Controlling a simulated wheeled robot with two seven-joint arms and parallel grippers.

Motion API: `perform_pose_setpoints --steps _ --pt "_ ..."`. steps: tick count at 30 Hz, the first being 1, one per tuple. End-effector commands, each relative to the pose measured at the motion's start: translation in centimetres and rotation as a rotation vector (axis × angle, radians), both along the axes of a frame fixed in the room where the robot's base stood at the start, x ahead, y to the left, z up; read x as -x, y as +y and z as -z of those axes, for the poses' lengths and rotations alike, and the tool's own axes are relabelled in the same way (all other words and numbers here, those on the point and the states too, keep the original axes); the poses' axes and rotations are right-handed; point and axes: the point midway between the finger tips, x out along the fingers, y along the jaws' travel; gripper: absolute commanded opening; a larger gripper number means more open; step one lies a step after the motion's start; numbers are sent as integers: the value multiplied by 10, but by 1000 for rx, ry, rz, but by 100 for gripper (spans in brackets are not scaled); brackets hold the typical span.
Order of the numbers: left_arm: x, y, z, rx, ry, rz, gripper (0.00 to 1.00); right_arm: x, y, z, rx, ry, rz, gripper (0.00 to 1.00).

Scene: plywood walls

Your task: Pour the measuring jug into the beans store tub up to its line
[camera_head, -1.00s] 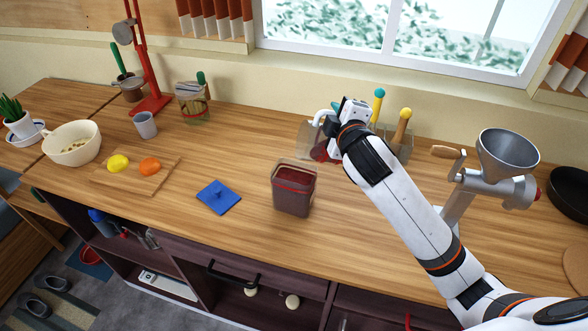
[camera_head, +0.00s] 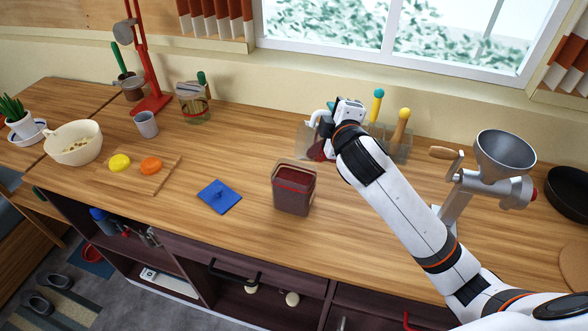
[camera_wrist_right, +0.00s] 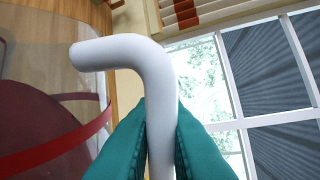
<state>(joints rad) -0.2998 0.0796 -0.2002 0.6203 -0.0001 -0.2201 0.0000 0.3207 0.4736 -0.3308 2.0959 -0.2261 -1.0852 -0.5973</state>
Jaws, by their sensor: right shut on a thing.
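The measuring jug (camera_head: 306,137) is clear with dark red contents and a white handle. My right gripper (camera_head: 326,121) is shut on that handle. In the right wrist view the white handle (camera_wrist_right: 150,60) sits between the teal fingers (camera_wrist_right: 160,140), and the tilted clear wall shows a red band and dark red contents at left. The jug is behind the tub, partly hidden by my gripper. The beans store tub (camera_head: 293,198) is open-topped and upright, with dark contents and a red line near its top. The exact fill level is hard to tell. My left gripper is out of view.
A blue square lid (camera_head: 219,197) lies left of the tub. A metal grinder (camera_head: 505,160) stands at right. A clear holder (camera_head: 403,150) with coloured handles is behind my arm.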

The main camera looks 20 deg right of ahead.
Motion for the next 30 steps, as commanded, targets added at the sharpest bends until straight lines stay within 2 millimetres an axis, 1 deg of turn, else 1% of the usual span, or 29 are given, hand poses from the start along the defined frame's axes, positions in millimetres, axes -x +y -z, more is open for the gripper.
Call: perform_pose_setpoints --steps 30 --pt "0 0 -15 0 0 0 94 -2 7 -7 60 10 0 0"
